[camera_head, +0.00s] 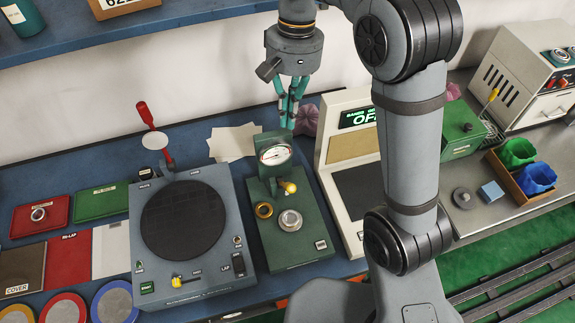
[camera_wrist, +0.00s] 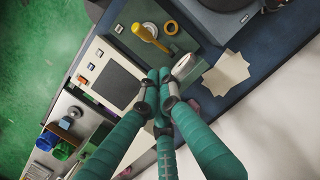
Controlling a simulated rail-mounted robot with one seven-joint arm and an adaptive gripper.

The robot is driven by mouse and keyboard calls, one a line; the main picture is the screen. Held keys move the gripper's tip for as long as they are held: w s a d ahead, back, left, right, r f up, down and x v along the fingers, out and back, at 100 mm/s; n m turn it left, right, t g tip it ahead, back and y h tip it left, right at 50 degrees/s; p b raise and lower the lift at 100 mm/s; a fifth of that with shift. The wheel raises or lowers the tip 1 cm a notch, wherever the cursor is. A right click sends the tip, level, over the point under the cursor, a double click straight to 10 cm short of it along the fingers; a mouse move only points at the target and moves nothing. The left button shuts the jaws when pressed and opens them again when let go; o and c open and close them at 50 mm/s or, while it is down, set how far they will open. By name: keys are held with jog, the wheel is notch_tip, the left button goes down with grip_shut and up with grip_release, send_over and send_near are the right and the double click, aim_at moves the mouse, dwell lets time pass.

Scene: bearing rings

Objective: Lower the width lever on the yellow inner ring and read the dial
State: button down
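The green gauge stand (camera_head: 308,254) carries a round white dial (camera_head: 275,154), whose reading is too small to tell. A lever with a yellow knob (camera_head: 289,187) sticks out below the dial; its yellow handle also shows in the wrist view (camera_wrist: 150,38). A yellow-gold ring (camera_head: 256,211) lies on the stand, left of a silver round seat (camera_head: 290,220). In the wrist view the ring (camera_wrist: 171,27) is beside the lever. My gripper (camera_head: 288,124) hangs above and behind the dial, apart from the lever. Its teal fingers converge, tips together and empty (camera_wrist: 159,75).
A grey machine with a dark round plate (camera_head: 183,220) stands left of the stand. A cream display unit (camera_head: 335,160) stands close on the right. Papers (camera_head: 233,143) lie behind. Further right are a green box (camera_head: 460,130) and a tray with green and blue bins (camera_head: 522,195).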

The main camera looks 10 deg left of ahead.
jog(key=shift+s+f, duration=0.1)
send_near(285, 185)
jog(key=w+a+f, duration=0.1)
jog(key=w+f, duration=0.2)
jog(key=f, duration=0.1)
jog(key=shift+s+d+f, duration=0.15)
jog(key=shift+s+f, duration=0.15)
jog(key=shift+s, duration=0.25)
jog(key=shift+s+d+f, duration=0.15)
jog(key=shift+s+f, duration=0.15)
jog(key=shift+s, duration=0.25)
jog(key=shift+s+f, duration=0.25)
jog(key=shift+f, duration=0.05)
jog(key=shift+s+f, duration=0.1)
jog(key=shift+s, duration=0.05)
